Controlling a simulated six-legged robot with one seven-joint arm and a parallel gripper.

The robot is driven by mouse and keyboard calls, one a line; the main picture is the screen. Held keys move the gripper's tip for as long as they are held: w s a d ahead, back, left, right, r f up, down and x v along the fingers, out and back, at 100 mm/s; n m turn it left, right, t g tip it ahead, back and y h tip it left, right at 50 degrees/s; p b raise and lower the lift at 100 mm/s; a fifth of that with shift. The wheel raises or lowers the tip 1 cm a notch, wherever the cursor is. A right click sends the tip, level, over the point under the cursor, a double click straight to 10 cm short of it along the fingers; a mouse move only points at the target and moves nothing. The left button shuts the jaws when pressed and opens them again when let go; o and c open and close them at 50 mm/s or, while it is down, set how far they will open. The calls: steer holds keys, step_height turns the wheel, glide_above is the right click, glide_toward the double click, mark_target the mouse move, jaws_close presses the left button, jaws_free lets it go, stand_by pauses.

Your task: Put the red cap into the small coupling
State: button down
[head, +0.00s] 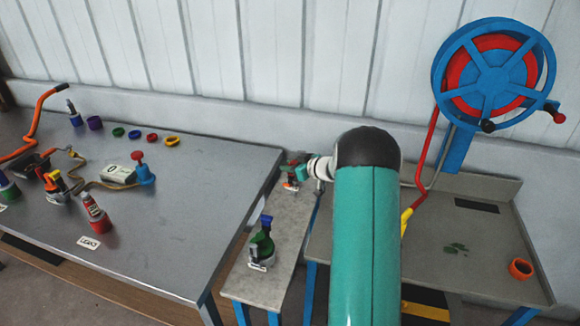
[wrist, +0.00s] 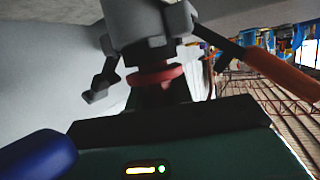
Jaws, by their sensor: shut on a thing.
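The red cap (wrist: 155,75) shows as a red disc in the middle of the wrist view, in the grip of my gripper (wrist: 165,90). A grey lugged fitting (wrist: 145,28), which looks like the small coupling, is directly beyond the cap and very close to it. I cannot tell whether they touch or how far the cap is in. In the head view my gripper (head: 294,174) is at the far end of the narrow grey bench (head: 272,210), where it and my arm hide most of the coupling. The jaws are shut on the cap.
A lever with an orange grip (wrist: 270,70) and a blue rounded grip (wrist: 40,155) flank the wrist. A green and blue fitting (head: 262,248) stands nearer on the bench. The left table (head: 190,200) holds caps and hoses; a blue reel (head: 495,70) is at right.

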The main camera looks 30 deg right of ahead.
steer(key=shift+f, duration=0.3)
steer(key=c, duration=1.2)
jaws_free()
steer(key=shift+c, duration=0.2)
steer(key=shift+r, duration=0.25)
steer(key=v, duration=1.2)
steer(key=w+a+r+m+t+h, duration=0.1)
steer(key=a+r+h, duration=0.2)
steer(key=r, duration=0.4)
steer(key=w+a+r+m+h, duration=0.1)
steer(key=a+r+h, duration=0.15)
steer(key=r, duration=0.35)
steer(key=s+a+r+m+g+h, duration=0.1)
steer(key=s+a+r+m+h, duration=0.15)
steer(key=s+a+r, duration=0.3)
steer(key=s+a+f+g+y, duration=0.1)
steer(key=s+a+f+g, duration=0.1)
steer(key=s+a, duration=0.9)
steer(key=s+a+f+g+y, duration=0.2)
steer(key=s+a+g, duration=0.3)
steer(key=s+a, duration=0.7)
steer(key=s, duration=0.2)
steer(key=shift+s+n+y, duration=0.3)
steer(key=shift+n, duration=0.05)
